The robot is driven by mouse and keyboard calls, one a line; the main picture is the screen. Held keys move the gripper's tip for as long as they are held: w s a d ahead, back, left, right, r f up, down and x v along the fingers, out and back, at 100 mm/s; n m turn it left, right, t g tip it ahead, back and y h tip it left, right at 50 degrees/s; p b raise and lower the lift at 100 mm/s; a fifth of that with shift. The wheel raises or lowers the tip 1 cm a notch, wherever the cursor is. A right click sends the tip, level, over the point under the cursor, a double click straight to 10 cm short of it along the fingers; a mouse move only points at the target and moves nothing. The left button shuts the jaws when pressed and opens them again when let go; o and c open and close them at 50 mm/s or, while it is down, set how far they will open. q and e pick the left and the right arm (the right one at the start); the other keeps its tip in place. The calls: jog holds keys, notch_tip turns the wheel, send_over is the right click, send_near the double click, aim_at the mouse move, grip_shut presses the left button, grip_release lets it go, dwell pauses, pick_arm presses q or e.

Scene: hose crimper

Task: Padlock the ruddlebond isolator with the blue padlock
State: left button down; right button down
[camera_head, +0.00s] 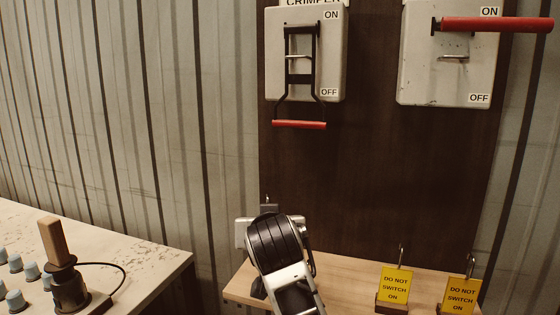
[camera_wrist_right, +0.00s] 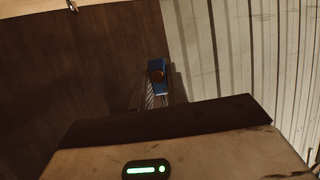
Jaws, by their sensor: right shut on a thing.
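The left isolator box (camera_head: 336,60), labelled CRIMPER, has its red-gripped lever (camera_head: 300,124) hanging down past OFF. The right isolator box (camera_head: 420,75) has its red lever (camera_head: 497,24) sticking out to the right beside ON; its name is out of frame, and I see no label reading ruddlebond. The blue padlock (camera_wrist_right: 157,66) is between the fingers of my right gripper (camera_wrist_right: 155,92), which is shut on it. In the head view the arm hides most of this gripper, low before the dark board's left edge. My left gripper is out of view.
A wooden shelf (camera_head: 345,291) below the board holds two yellow DO NOT SWITCH ON tags (camera_head: 395,284) (camera_head: 460,293) with shackles upright behind them. At lower left, a bench (camera_head: 150,262) carries several pale blue knobs and a wooden-handled tool (camera_head: 53,243). The board's middle is clear.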

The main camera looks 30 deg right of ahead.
jog(key=w+r, duration=0.1)
jog(key=r, duration=0.1)
jog(key=d+r+m+h, duration=0.1)
jog(key=r, duration=0.2)
jog(key=w+r+m+h+b, duration=0.1)
jog(key=r, duration=0.2)
jog(key=shift+w+d+g, duration=0.3)
jog(key=shift+g, duration=0.1)
jog(key=s+a+r+m+g+h+b, duration=0.1)
jog(key=s+r+b, duration=0.15)
jog(key=r, duration=0.75)
jog(key=s+a+r+m+g+h+b, duration=0.15)
jog(key=s+r, duration=0.25)
jog(key=r, duration=0.7)
jog(key=shift+w+d+f+p, duration=0.1)
jog(key=shift+w+d+p, duration=0.45)
jog(key=shift+w+d, duration=0.5)
jog(key=shift+w+d+p, duration=0.6)
jog(key=shift+w+d, duration=0.1)
jog(key=shift+d, duration=0.7)
jog(key=shift+w+d+f+p, duration=0.1)
jog(key=shift+w+d+p, duration=0.45)
jog(key=shift+w+d, duration=0.5)
jog(key=shift+s+d+f+b, duration=0.1)
jog(key=shift+d+f+b, duration=0.05)
jog(key=shift+f+b, duration=0.25)
jog(key=shift+f, duration=0.4)
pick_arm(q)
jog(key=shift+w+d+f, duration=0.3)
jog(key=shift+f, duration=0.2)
